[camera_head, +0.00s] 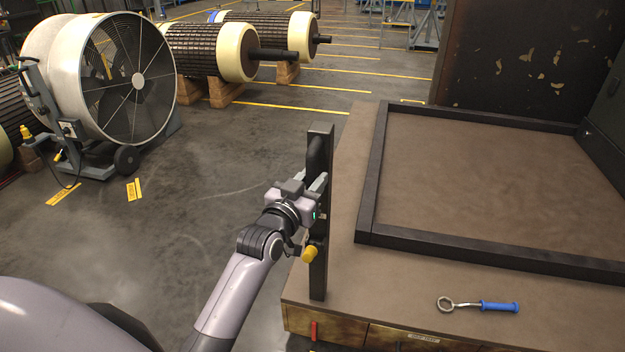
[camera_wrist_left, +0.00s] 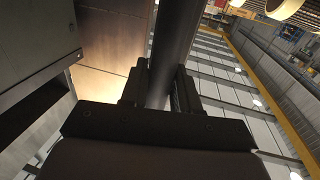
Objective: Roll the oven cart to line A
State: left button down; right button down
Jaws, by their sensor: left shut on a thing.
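The cart (camera_head: 400,265) has a brown top with a raised black frame and fills the right of the head view. A black upright handle bar (camera_head: 319,260) stands at its left front corner. My left gripper (camera_head: 318,186) is shut on the handle's upper part. In the left wrist view the dark round bar (camera_wrist_left: 172,45) runs between the fingers of this gripper (camera_wrist_left: 160,88). My right gripper is not in view. I cannot tell which floor marking is line A.
A ring-ended tool (camera_head: 480,305) with a blue grip lies on the cart's front ledge. A large drum fan (camera_head: 120,85) stands at the left. Rotors (camera_head: 215,50) rest on wooden blocks at the back, near yellow floor lines (camera_head: 300,110). Grey floor (camera_head: 200,165) left of the cart is clear.

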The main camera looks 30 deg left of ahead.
pick_arm(q)
jog(key=shift+a, duration=0.3)
jog(key=c, duration=1)
grip_release()
jog(key=shift+d, duration=0.15)
jog(key=shift+s, duration=0.1)
jog(key=shift+s+d+p, duration=0.15)
jog(key=shift+s+p, duration=0.2)
jog(key=shift+s, duration=3.15)
jog(key=s+d+f+m+g+h+p, duration=0.1)
jog(key=s+d+f+g+p, duration=0.1)
jog(key=s, duration=0.5)
jog(key=s+d+f+m+g+h+p, duration=0.1)
jog(key=s+d+f+g+p, duration=0.2)
jog(key=s+f+p, duration=0.2)
jog(key=s+d+f+g+p, duration=0.2)
jog(key=s+f, duration=0.3)
jog(key=s, duration=0.3)
jog(key=shift+s+d+f+m+g+h+p, duration=0.15)
jog(key=shift+s+d+m+g+h+p, duration=0.2)
jog(key=shift+p, duration=0.45)
